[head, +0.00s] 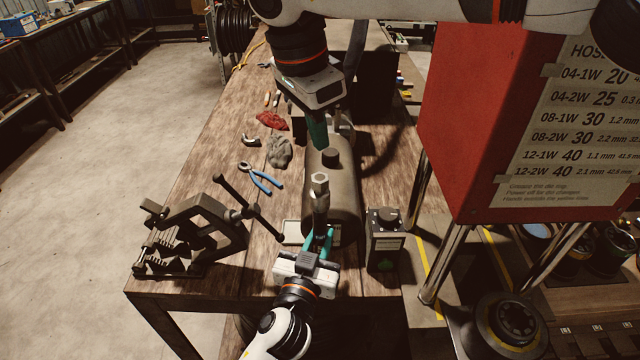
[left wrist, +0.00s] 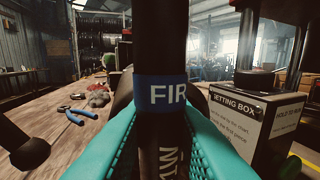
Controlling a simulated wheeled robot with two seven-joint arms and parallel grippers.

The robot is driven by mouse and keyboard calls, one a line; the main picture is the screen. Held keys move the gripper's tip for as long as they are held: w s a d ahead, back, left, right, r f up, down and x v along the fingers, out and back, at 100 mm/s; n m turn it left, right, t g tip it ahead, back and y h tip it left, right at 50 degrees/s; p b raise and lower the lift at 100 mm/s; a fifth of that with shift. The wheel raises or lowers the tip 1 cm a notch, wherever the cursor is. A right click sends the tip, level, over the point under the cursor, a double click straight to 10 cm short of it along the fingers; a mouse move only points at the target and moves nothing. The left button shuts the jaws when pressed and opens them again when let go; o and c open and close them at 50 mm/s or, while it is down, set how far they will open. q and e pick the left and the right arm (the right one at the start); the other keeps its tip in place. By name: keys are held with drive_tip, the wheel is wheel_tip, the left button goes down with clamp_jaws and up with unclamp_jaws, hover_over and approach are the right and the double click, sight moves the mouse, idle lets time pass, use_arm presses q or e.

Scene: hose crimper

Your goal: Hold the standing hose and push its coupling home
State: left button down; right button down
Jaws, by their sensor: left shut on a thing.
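The standing hose (left wrist: 162,45) is black and upright, with a blue band (left wrist: 165,93) lettered "FIR" in the left wrist view. The metal coupling (head: 320,183) sits at its top in the head view; how far it is seated is not clear. My left gripper (head: 322,240) is shut on the hose below the coupling, its teal fingers on both sides of it. My right gripper (head: 317,132) points down beyond and above the coupling, apart from it in the picture. Its fingers overlap from this angle, so their opening is hidden.
A dark rounded body (head: 343,195) with a knob stands behind the hose. A vise (head: 190,240) is left, the setting box (head: 385,240) right, and a red machine (head: 480,110) further right. Blue pliers (head: 262,178) and rags (head: 279,151) lie on the bench.

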drive_tip(key=shift+r, duration=0.25)
use_arm(q)
drive_tip(key=c, duration=1.2)
unclamp_jaws()
drive_tip(key=shift+o, duration=0.2)
